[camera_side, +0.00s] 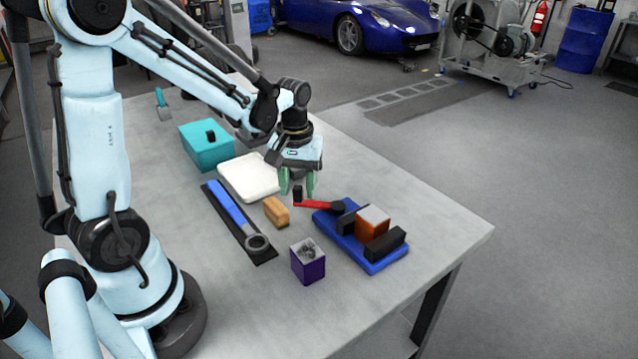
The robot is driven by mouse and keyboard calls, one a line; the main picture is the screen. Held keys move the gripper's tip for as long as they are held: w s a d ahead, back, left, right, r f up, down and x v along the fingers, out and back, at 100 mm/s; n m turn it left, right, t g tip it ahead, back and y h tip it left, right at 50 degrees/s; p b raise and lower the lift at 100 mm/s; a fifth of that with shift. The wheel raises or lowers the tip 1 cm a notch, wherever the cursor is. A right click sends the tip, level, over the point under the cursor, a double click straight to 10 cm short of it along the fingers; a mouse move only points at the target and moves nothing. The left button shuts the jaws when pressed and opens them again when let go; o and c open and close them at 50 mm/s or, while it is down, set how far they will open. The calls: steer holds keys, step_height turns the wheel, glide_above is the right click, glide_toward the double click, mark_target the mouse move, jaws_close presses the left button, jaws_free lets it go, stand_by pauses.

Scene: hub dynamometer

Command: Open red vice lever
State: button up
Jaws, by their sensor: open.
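The vice has a blue base (374,264) and stands on the table's right part. Its dark jaws (384,245) sit on both sides of an orange block (371,226). The red lever (314,204) runs left from a dark round pivot (338,207) and has an upright black knob (297,193) at its free end. My gripper (297,190) is open, with green fingers pointing down. Its fingers appear on both sides of the knob in the picture. I cannot tell whether they touch it.
A purple box (307,266), a wooden block (276,211), a blue wrench (228,205) on a dark mat, a white tray (249,178) and a teal box (206,148) stand to the left. The table's right front (440,235) is clear.

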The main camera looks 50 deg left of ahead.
step_height(320, 180, up, 11)
stand_by(0.5)
